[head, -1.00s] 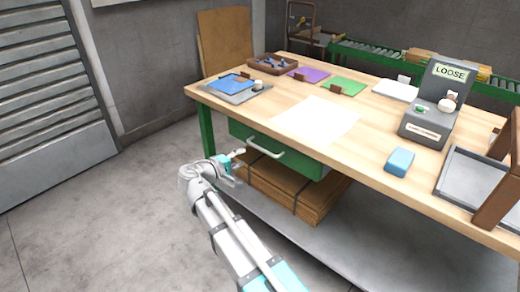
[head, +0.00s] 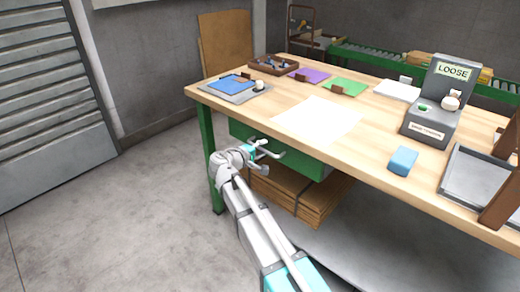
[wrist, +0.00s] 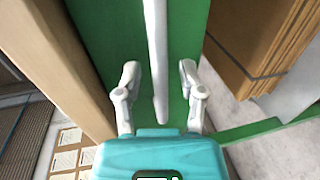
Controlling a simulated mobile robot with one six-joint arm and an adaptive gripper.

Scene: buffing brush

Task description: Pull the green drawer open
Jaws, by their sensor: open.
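The green drawer (head: 308,162) is under the left part of the wooden workbench, and its front looks closed. In the wrist view its green front (wrist: 178,40) fills the middle, with the pale bar handle (wrist: 157,50) running down from the top edge. My gripper (head: 274,149) is at the drawer front in the head view and covers much of the handle there. In the wrist view my gripper (wrist: 159,72) is open, with one finger on each side of the handle's lower end. Gaps show between the fingers and the bar.
Stacked cardboard (head: 300,195) lies below the drawer on the lower shelf. The workbench top (head: 235,110) overhangs the drawer; a green leg (head: 207,140) stands left of it. The floor (head: 110,220) in front is clear.

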